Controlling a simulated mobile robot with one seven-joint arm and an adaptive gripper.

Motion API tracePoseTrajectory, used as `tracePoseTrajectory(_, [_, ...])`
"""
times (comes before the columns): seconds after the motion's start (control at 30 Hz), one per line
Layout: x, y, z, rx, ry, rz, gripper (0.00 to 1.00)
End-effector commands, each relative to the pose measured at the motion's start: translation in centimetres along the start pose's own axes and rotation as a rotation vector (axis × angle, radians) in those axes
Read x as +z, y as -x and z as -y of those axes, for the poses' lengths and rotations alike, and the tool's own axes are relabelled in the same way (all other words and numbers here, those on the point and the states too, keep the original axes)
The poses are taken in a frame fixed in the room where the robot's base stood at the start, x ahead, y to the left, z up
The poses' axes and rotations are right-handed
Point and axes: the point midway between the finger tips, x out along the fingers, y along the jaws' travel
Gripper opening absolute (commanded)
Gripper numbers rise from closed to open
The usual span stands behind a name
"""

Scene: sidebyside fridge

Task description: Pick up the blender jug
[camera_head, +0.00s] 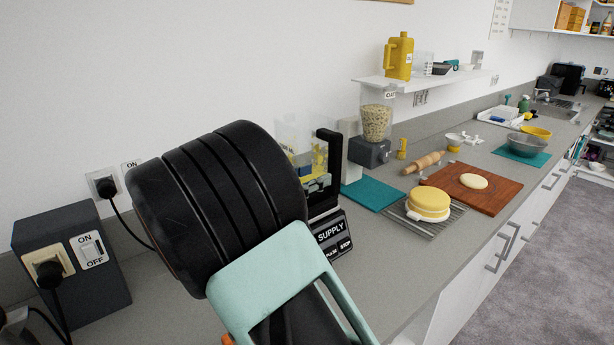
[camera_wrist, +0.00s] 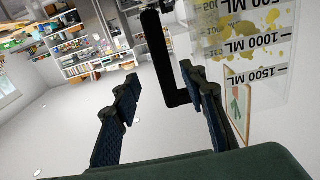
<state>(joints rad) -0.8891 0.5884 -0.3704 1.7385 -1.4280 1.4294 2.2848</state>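The blender jug (camera_head: 296,140) is clear with yellow marks and a black handle (camera_head: 329,160). It stands upright on a black blender base (camera_head: 331,236), partly hidden by my arm in the head view. In the wrist view the jug (camera_wrist: 250,42) fills the upper right, with printed ML marks. My gripper (camera_wrist: 160,76) is open. The black handle (camera_wrist: 166,58) appears between its fingertips, closer to the right finger; I cannot tell whether they touch. The head view does not show the fingers.
A grain-filled appliance (camera_head: 376,122), a teal mat (camera_head: 373,194) and a yellow cake (camera_head: 428,204) on a rack lie to the right. A shelf (camera_head: 425,80) hangs above. A dark switch box (camera_head: 72,265) stands left. Grey counter is clear in front of the base.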

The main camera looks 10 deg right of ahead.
Motion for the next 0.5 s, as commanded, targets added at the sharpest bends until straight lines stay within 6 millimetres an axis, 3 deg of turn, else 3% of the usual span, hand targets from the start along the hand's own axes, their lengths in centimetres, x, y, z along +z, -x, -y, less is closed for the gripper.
tracePoseTrajectory(0.27, [-0.1,-2.0,0.1,0.001,0.0,0.0,0.39])
tracePoseTrajectory(0.5, [-0.1,-5.5,0.2,0.003,0.0,0.0,0.39])
